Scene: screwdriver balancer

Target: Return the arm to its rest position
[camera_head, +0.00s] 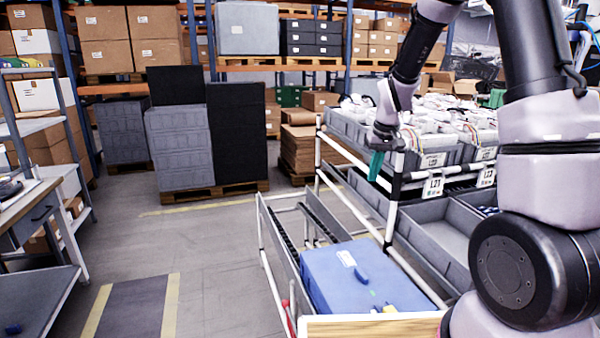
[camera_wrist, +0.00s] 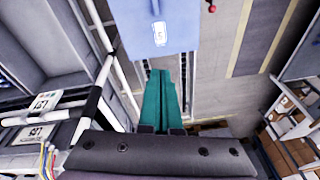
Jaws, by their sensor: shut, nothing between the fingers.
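My gripper (camera_head: 376,165) has teal fingers and hangs pointing down from my arm, in front of the rack at the middle right of the head view. In the wrist view my gripper's fingers (camera_wrist: 165,80) lie together, shut, with nothing between them. A blue case (camera_head: 360,280) lies on the lower part of the rack, below my gripper and apart from it. The blue case also shows at the top of the wrist view (camera_wrist: 160,12).
A rack with white posts (camera_head: 392,205) stands close beside my gripper. It carries grey bins (camera_head: 440,232) and an upper tray of white parts (camera_head: 430,110). Dark stacked crates (camera_head: 180,150) stand at the back left. The floor (camera_head: 195,240) at left centre is clear. A workbench (camera_head: 40,200) is at the left edge.

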